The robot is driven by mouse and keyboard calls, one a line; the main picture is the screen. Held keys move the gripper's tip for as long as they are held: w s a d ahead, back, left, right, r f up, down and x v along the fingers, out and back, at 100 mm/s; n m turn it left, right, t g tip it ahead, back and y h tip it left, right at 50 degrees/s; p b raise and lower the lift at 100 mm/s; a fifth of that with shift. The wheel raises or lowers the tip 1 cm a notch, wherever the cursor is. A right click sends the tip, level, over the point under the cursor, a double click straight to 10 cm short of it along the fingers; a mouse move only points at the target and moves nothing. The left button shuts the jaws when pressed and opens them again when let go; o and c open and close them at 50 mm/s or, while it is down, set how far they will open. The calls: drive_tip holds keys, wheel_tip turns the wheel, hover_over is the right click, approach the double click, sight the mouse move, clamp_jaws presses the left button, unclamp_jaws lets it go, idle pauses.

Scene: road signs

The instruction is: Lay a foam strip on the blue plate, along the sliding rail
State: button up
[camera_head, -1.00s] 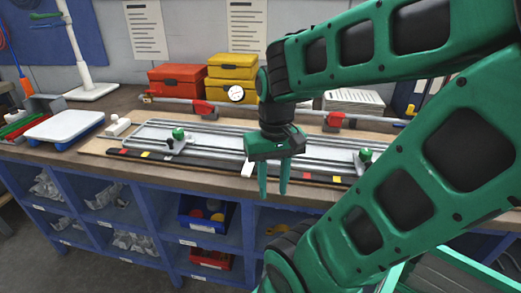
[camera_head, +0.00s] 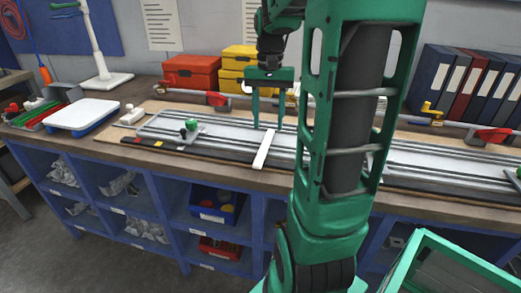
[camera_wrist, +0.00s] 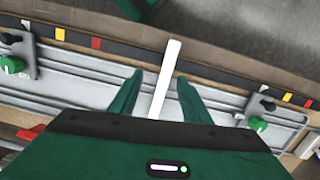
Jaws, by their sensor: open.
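A narrow white strip (camera_head: 264,150), which may be the foam strip, lies across the front edge of the long grey rail fixture (camera_head: 230,142). It also shows in the wrist view (camera_wrist: 165,80). My gripper (camera_head: 268,127) points down over the fixture, open, with its fingers apart and nothing visibly gripped. In the wrist view the strip appears between the two fingertips (camera_wrist: 159,76); its height gap to them is unclear. A small clamp with a green knob (camera_head: 190,128) sits on the fixture's left part. I see no plainly blue plate; my arm hides part of the fixture.
Red (camera_head: 190,74) and yellow (camera_head: 238,65) boxes stand behind the fixture. A rail with red clamps (camera_head: 218,99) runs along the back. A blue-rimmed white tray (camera_head: 84,113) is at left, binders (camera_head: 470,85) at right. Blue shelving (camera_head: 165,215) is below the bench.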

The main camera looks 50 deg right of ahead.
drive_tip(key=m, duration=0.1)
approach(265, 145)
drive_tip(key=f, duration=0.3)
drive_tip(key=shift+s+d+y, duration=0.15)
drive_tip(key=shift+d+y, duration=0.25)
drive_tip(key=shift+s+a+f, duration=0.1)
drive_tip(key=shift+a+f, duration=0.15)
drive_tip(key=shift+f, duration=0.6)
drive_tip(key=shift+a+f, duration=0.2)
drive_tip(key=shift+f, duration=0.65)
drive_tip(key=shift+s+a+f, duration=0.1)
drive_tip(key=shift+a+f, duration=0.15)
drive_tip(key=shift+f, duration=0.6)
drive_tip(key=shift+c, duration=0.4)
clamp_jaws()
